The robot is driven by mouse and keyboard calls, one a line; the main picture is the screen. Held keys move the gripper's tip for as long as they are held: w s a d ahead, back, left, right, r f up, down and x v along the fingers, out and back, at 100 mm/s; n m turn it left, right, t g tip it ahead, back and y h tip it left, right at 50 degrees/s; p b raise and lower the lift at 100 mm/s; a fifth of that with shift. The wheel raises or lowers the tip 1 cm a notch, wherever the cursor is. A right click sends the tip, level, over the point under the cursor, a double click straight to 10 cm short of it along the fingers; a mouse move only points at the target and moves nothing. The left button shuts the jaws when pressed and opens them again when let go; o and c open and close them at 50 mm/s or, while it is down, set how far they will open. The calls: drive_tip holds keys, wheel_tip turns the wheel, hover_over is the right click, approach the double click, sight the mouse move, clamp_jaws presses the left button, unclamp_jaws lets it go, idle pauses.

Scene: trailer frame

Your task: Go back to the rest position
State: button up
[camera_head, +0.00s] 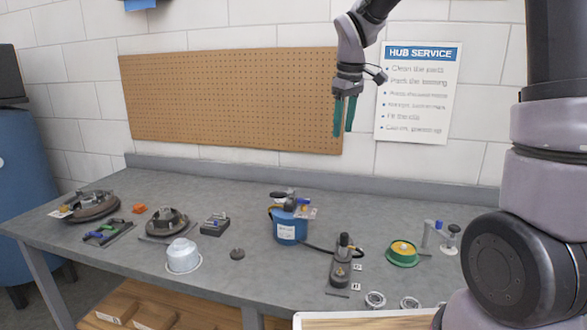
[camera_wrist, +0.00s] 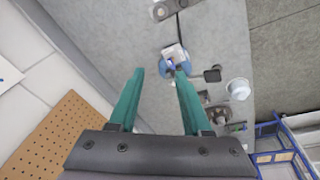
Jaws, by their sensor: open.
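My gripper (camera_head: 344,116) hangs in the air above the back of the workbench, in front of the wall between the pegboard and the poster. Its two green fingers point down and are apart, with nothing between them. In the wrist view my gripper (camera_wrist: 157,75) also shows open and empty, high over the bench. The grey workbench (camera_head: 120,258) lies below it. A blue canister (camera_head: 290,229) stands on the bench below and to the left of my gripper, well clear of it.
A pegboard (camera_head: 220,100) and a "HUB SERVICE" poster (camera_head: 418,95) are on the wall. On the bench are a white domed part (camera_head: 183,257), a dark tool (camera_head: 341,265), a green-rimmed dish (camera_head: 402,254) and hub assemblies (camera_head: 166,224) at left. The air around my gripper is free.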

drive_tip(key=s+d+r+m+t, duration=0.1)
drive_tip(key=s+d+r+m, duration=0.1)
drive_tip(key=s+d+m, duration=0.2)
drive_tip(key=s+d+r+m+t+y, duration=0.1)
drive_tip(key=s+d+r+m+t, duration=0.1)
drive_tip(key=s, duration=0.8)
drive_tip(key=s+d+r+m+t, duration=0.2)
drive_tip(key=s+d+r+m, duration=0.1)
drive_tip(key=s+d+m, duration=0.2)
drive_tip(key=s+m, duration=0.1)
drive_tip(key=s, duration=0.1)
drive_tip(key=shift+s+d+m+y, duration=0.3)
drive_tip(key=shift+s+m, duration=0.1)
